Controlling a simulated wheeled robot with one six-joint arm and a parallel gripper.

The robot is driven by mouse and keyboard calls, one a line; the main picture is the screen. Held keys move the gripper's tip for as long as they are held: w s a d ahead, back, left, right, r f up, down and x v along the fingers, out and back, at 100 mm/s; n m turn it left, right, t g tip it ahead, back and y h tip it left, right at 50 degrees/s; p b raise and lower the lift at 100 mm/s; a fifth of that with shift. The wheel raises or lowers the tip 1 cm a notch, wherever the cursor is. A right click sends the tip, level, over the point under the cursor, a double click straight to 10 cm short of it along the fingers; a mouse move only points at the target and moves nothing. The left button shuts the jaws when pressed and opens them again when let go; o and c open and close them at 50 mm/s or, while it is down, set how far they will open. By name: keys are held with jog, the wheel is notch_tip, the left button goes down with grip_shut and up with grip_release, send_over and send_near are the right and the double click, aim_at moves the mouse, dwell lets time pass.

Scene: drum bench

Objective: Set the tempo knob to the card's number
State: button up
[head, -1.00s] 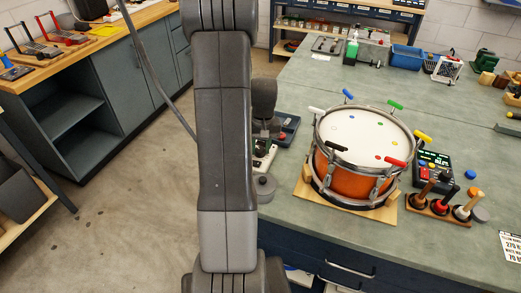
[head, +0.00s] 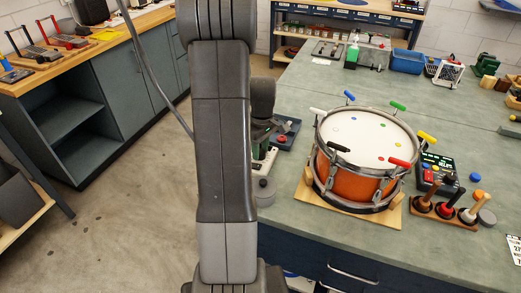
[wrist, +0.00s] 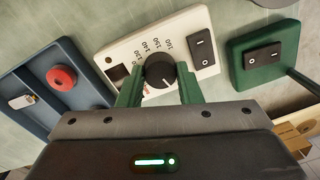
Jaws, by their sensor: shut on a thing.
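The tempo box (wrist: 119,53) is a white box in the wrist view. Its black round knob (wrist: 159,69) sits inside a printed scale on which 140 and 160 can be read. My gripper (wrist: 160,84) has its green fingers on both sides of the knob, shut on it. The knob's pointer setting is hard to read. In the head view the white box (head: 263,164) shows beside my arm, which hides part of it. A white card (head: 514,248) is cut off at the right edge, and its numbers cannot be read there.
A drum (head: 362,150) with coloured keys stands right of the box. In the wrist view a blue tray with a red button (wrist: 61,78) lies left and a green switch box (wrist: 263,55) right. Sticks in a wooden stand (head: 443,213) are at the bench's front right.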

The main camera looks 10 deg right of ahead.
dwell(0.4)
jog(key=o, duration=1)
jog(key=shift+c, duration=0.2)
